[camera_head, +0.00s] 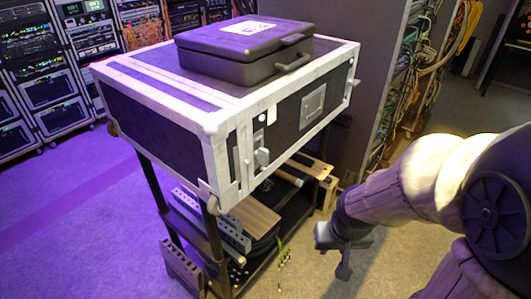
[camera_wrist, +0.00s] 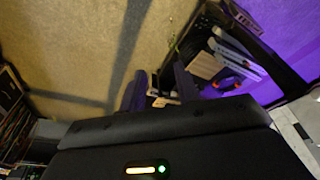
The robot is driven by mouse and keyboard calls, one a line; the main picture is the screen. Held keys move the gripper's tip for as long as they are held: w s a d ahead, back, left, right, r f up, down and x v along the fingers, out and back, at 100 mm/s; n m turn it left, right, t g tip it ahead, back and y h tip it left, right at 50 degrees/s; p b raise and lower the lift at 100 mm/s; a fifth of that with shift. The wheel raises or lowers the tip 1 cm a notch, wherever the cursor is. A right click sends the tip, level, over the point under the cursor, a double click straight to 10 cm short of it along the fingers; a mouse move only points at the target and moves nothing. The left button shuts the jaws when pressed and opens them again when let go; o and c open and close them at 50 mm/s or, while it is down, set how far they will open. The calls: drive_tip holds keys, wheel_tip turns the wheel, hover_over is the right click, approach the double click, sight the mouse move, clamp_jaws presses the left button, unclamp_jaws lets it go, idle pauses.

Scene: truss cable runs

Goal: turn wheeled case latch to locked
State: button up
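The wheeled case (camera_head: 165,130), black with silver edges, lies on top of a dark cart in the head view. A grey latch (camera_head: 262,157) sticks out from the near left part of its front face. A second latch-like fitting (camera_head: 352,82) is at the right end of that face. I cannot tell whether either is locked. My gripper (camera_head: 343,262) is low, right of the cart, apart from the case and pointing down. In the wrist view its two fingers (camera_wrist: 160,88) stand apart with nothing held between them. A silver edge, probably the case's (camera_wrist: 298,140), shows at lower right there.
A smaller black case (camera_head: 245,50) lies on top of the wheeled case. The cart's lower shelves (camera_head: 250,215) hold boards, a perforated bar and loose items. Equipment racks (camera_head: 35,75) stand behind, and a cable rack (camera_head: 395,80) at right. Carpet (camera_head: 325,285) is clear around my gripper.

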drive_tip(key=w+d+r+n+t+y+p, duration=0.1)
drive_tip(key=w+d+r+n+t+y, duration=0.15)
drive_tip(key=w+n+t, duration=0.65)
drive_tip(key=s+a+r+n+y, duration=0.1)
drive_tip(key=a+r+y, duration=0.3)
drive_tip(key=r+y, duration=0.4)
drive_tip(key=y+p, duration=0.1)
drive_tip(key=y, duration=0.2)
drive_tip(key=shift+s+a+r+g+y, duration=0.15)
drive_tip(key=shift+a+g+y, duration=0.1)
drive_tip(key=shift+g+y, duration=0.1)
drive_tip(key=shift+a, duration=0.1)
